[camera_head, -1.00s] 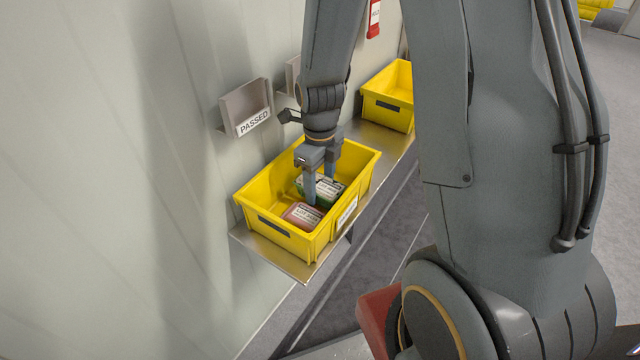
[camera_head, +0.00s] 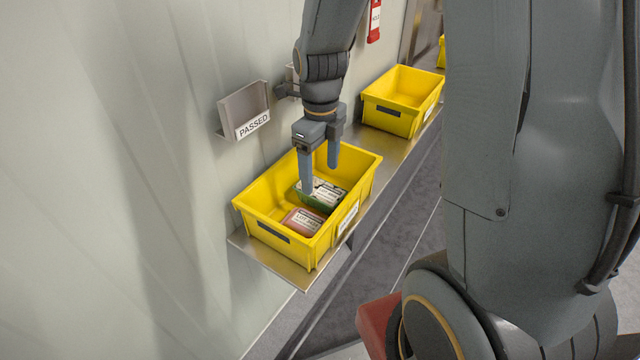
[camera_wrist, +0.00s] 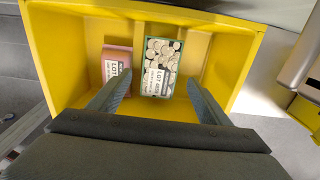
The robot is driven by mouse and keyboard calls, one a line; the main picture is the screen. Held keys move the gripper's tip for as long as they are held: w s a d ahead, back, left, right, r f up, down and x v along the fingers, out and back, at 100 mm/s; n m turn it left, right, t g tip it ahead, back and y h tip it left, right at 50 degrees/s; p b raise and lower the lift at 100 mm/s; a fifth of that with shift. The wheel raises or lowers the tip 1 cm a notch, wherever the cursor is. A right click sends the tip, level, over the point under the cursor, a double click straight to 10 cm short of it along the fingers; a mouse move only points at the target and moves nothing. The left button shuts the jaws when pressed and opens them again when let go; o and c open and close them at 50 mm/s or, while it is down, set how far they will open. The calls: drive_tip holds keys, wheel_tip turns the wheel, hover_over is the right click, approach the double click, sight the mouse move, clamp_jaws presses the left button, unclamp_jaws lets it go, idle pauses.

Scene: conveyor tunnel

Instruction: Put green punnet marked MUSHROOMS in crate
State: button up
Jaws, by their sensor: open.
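The green punnet (camera_head: 326,194) with pale mushrooms under a printed label lies inside the near yellow crate (camera_head: 262,227), beside a pink punnet (camera_head: 304,220). In the wrist view the green punnet (camera_wrist: 160,66) rests on the crate floor, right of the pink punnet (camera_wrist: 117,65). My gripper (camera_head: 320,178) is open and empty above the green punnet, its fingers reaching down into the crate's opening. In the wrist view the fingers (camera_wrist: 158,92) stand apart on either side of the green punnet's near end. The label's full wording is too small to read.
The crate stands on a narrow metal shelf (camera_head: 297,277) along a pale wall. A second yellow crate (camera_head: 395,122) stands farther along the shelf. A grey holder marked PASSED (camera_head: 245,110) is fixed to the wall beside the near crate.

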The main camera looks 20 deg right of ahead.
sight(320, 189)
wheel_tip(320, 189, up, 6)
drive_tip(key=shift+f+b, duration=0.25)
drive_tip(key=shift+b, duration=0.15)
idle(0.5)
